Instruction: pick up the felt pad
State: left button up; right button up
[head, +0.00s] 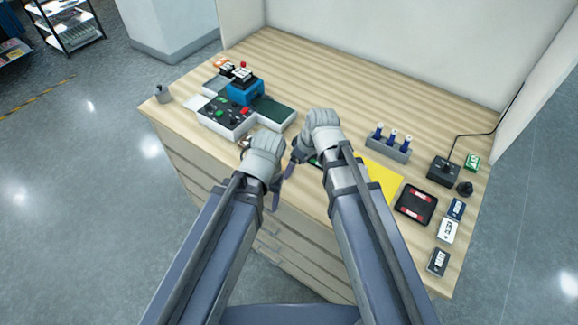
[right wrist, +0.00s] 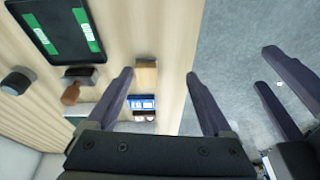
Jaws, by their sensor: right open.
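No object is plainly recognisable as the felt pad. In the right wrist view, a small tan block with a darker grey-brown end (right wrist: 146,64) lies near the table edge and could be it, but I cannot tell. My right gripper (right wrist: 160,73) is open and empty, with the block between its spread fingers in the picture, nearer the left one. In the head view my right gripper (head: 299,157) is over the front of the table, partly hidden by its wrist. My left gripper (head: 276,191) hangs by the front edge; its fingers look apart in the right wrist view (right wrist: 283,92).
A blue-and-white labelled box (right wrist: 141,102), a brown-handled tool (right wrist: 71,95) and a black tray with green labels (right wrist: 38,38) lie nearby. A black tray with red pieces (head: 416,205), a yellow sheet (head: 383,182) and a rack of blue bottles (head: 389,148) stand right.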

jog(key=w, duration=0.1)
jog(key=w+f+n+b, duration=0.1)
jog(key=w+a+y+b, duration=0.1)
jog(key=shift+w+f+t, duration=0.2)
jog(key=shift+t, duration=0.2)
jog(key=b+x, duration=0.5)
jog(key=shift+w+a+f, duration=0.15)
jog(key=shift+w+f, duration=0.05)
jog(key=shift+w, duration=0.05)
jog(key=shift+r, duration=0.1)
grip_shut()
dwell(0.5)
